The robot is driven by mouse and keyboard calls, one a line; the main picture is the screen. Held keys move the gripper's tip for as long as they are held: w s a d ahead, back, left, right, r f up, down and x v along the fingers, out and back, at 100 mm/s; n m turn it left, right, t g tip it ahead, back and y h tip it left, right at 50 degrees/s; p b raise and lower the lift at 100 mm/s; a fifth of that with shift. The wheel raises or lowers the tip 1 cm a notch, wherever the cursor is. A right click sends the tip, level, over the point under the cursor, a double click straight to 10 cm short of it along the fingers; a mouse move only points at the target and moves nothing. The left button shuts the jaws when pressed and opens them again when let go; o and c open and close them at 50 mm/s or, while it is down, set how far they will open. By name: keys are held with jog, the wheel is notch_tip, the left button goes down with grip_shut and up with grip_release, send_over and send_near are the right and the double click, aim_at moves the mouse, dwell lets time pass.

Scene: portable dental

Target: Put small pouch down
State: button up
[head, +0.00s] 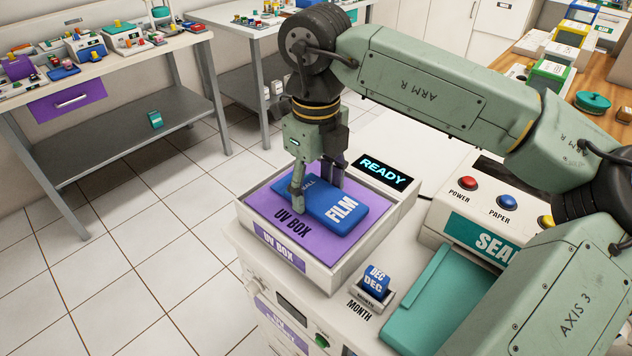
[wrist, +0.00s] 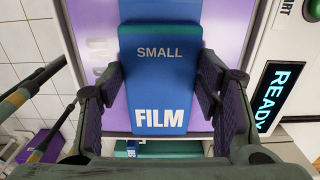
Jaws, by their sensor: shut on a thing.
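The small pouch is a flat blue packet (head: 343,208) with white FILM lettering; in the wrist view the pouch (wrist: 158,75) also reads SMALL. It lies over the purple top of the UV box (head: 268,222) in the head view. My gripper (head: 318,190) points down over it with a finger on each side. In the wrist view my gripper (wrist: 160,95) has its pads at the pouch's left and right edges, shut on it. I cannot tell whether the pouch's underside touches the purple surface.
A READY display (head: 384,174) stands behind the box. To the right are a sealer with buttons (head: 478,215) and a teal pad (head: 433,300). A month block (head: 375,280) sits in front. Cluttered benches (head: 120,60) stand at the back left, beyond tiled floor.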

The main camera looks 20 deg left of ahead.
aim_at(316, 192)
jog(key=shift+f, duration=0.15)
jog(key=o, duration=1.2)
notch_tip(316, 192, up, 12)
jog(key=shift+r+b, duration=0.2)
jog(key=shift+b, duration=0.85)
